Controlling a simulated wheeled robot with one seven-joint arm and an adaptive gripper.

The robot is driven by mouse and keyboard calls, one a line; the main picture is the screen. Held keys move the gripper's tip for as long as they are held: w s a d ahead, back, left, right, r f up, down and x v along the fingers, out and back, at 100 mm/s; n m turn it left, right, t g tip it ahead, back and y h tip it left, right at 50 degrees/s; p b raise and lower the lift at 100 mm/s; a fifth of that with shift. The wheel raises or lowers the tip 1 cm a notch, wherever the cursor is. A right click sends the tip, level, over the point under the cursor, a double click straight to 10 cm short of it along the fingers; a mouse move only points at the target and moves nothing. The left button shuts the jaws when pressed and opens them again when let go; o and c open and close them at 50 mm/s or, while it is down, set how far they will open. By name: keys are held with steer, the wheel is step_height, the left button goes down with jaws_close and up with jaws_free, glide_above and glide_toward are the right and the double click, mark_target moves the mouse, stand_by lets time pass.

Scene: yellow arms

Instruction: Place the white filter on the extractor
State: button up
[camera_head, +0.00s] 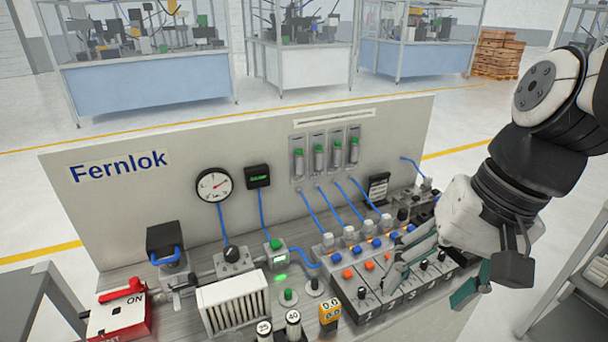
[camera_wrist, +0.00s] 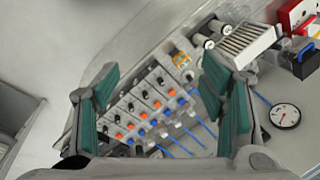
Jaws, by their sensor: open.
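A white pleated block (camera_head: 233,301), which looks like the filter, stands at the front left of the bench. It also shows in the wrist view (camera_wrist: 247,42) at the upper right. Two small white cylinders with dark bands, marked 25 (camera_head: 264,330) and 40 (camera_head: 293,322), stand just right of it. I cannot tell for certain which part is the extractor. My gripper (camera_head: 432,282) has teal pads. It is open and empty above the right part of the bench, over the valve rows, apart from the pleated block. Its spread fingers frame the wrist view (camera_wrist: 160,80).
A red switch box (camera_head: 119,317) stands at the left and a black box with a blue handle (camera_head: 165,243) behind it. A tall Fernlok panel (camera_head: 110,205) with a gauge (camera_head: 214,184) backs the bench. Blue hoses and rows of knobs crowd the middle and right.

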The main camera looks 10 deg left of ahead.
steer(key=w+a+f+m+g+y+b, duration=0.35)
steer(key=w+a+f+g+y, duration=0.45)
steer(key=a, duration=0.6)
steer(key=m+g+y+b, duration=0.2)
steer(key=m+y, duration=0.1)
steer(key=m, duration=0.2)
glide_toward(232, 287)
steer(key=shift+m+y, duration=0.7)
steer(key=shift+m, duration=0.15)
steer(key=x, duration=0.3)
steer(key=f+x, duration=0.1)
steer(key=x, duration=0.6)
steer(key=shift+s+d+f, duration=0.1)
steer(key=shift+s+f, duration=0.05)
steer(key=shift+s, duration=0.05)
jaws_close()
